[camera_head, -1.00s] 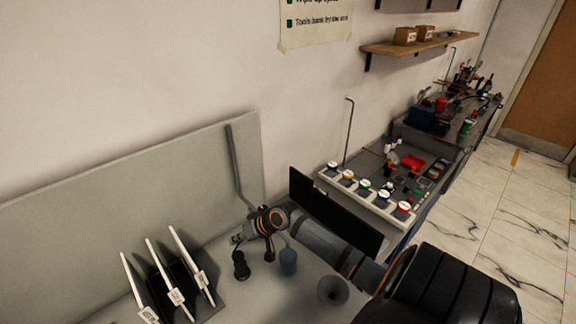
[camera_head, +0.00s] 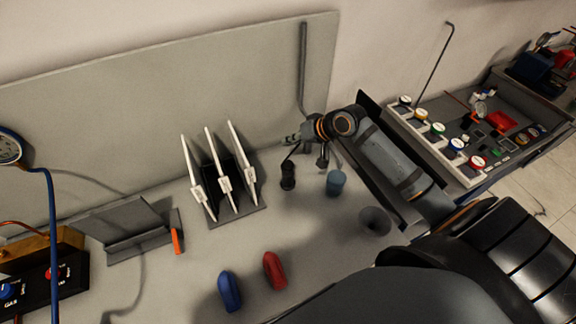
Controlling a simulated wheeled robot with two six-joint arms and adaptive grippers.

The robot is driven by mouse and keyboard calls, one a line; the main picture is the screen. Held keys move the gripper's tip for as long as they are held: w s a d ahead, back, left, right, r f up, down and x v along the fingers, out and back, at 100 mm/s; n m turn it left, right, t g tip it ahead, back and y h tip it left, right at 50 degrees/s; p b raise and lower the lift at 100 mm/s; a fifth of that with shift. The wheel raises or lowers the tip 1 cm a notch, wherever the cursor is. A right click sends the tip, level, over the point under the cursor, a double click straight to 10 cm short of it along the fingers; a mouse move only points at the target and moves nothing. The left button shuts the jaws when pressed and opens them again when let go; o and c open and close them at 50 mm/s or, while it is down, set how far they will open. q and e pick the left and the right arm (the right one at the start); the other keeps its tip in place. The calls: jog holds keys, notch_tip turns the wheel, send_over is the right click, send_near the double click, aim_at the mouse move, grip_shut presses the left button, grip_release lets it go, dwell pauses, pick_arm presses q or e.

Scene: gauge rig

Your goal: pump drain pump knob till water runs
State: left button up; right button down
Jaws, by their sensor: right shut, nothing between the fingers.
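My right gripper (camera_head: 293,139) is shut and empty, at the end of the grey arm reaching in from the right. It hangs over the back of the grey bench, above and apart from a small dark upright piece (camera_head: 288,176). A blue-grey cup-like piece (camera_head: 336,184) stands to the right of it. No label shows which thing is the drain pump or its knob. A black box (camera_head: 62,277) at the far left carries a blue knob (camera_head: 8,290) near the word GAS and a red knob (camera_head: 55,273). No running water shows. My left gripper is out of view.
A rack (camera_head: 238,214) holds white upright plates left of the gripper. A blue handle (camera_head: 229,291) and a red handle (camera_head: 275,270) lie in front. A dark funnel (camera_head: 375,221) stands near my arm. A gauge (camera_head: 10,147) and blue hose (camera_head: 52,235) are far left.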

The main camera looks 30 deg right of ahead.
aim_at(290, 165)
notch_tip(290, 165, down, 7)
jog(key=b, duration=0.6)
jog(key=shift+r, duration=0.1)
jog(key=shift+f, duration=0.4)
jog(key=shift+f, duration=0.1)
dwell(0.6)
jog(key=shift+f, duration=0.3)
